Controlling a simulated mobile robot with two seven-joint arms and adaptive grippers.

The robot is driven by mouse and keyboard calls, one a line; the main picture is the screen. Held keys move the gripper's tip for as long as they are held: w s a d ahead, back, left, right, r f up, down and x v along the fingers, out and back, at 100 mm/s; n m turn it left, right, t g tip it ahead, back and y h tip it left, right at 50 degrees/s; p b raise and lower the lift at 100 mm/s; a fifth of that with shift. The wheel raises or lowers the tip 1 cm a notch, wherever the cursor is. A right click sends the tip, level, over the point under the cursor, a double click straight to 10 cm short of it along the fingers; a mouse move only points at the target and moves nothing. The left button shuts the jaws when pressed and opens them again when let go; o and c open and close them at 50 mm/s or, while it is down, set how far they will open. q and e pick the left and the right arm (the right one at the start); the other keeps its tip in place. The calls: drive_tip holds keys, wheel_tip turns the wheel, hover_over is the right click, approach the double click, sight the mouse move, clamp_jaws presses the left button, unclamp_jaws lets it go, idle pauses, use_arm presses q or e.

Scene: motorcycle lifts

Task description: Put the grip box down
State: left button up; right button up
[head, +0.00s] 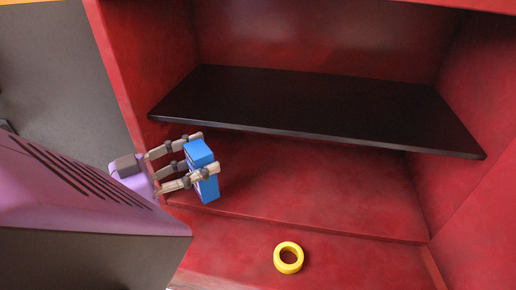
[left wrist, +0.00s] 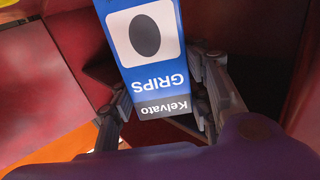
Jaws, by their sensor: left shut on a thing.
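The grip box is a small blue box (head: 206,184) in the left part of the head view. In the left wrist view the grip box (left wrist: 150,60) shows a white panel with a dark oval and the words "GRIPS" and "Kelvato", upside down. My left gripper (head: 211,154) is shut on the box, with fingers on both sides of it. The box is roughly upright, in front of the black shelf's left end. I cannot tell whether its bottom touches the red surface below. My right gripper is not in view.
A black shelf (head: 320,105) spans the red cabinet (head: 310,180), with an open red compartment below it. A yellow ring (head: 288,258) lies on the red surface at the front. The compartment floor right of the box is clear. The cabinet's left side wall (head: 125,75) is close to my left gripper.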

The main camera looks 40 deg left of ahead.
use_arm(q)
drive_tip(key=f+x, duration=0.3)
drive_tip(key=x, duration=1.1)
drive_tip(key=shift+w+f, duration=0.15)
drive_tip(key=shift+f, duration=0.1)
drive_tip(key=o, duration=1.4)
drive_tip(key=shift+f, duration=0.1)
drive_tip(key=b+v, duration=0.1)
drive_tip(key=v, duration=1.1)
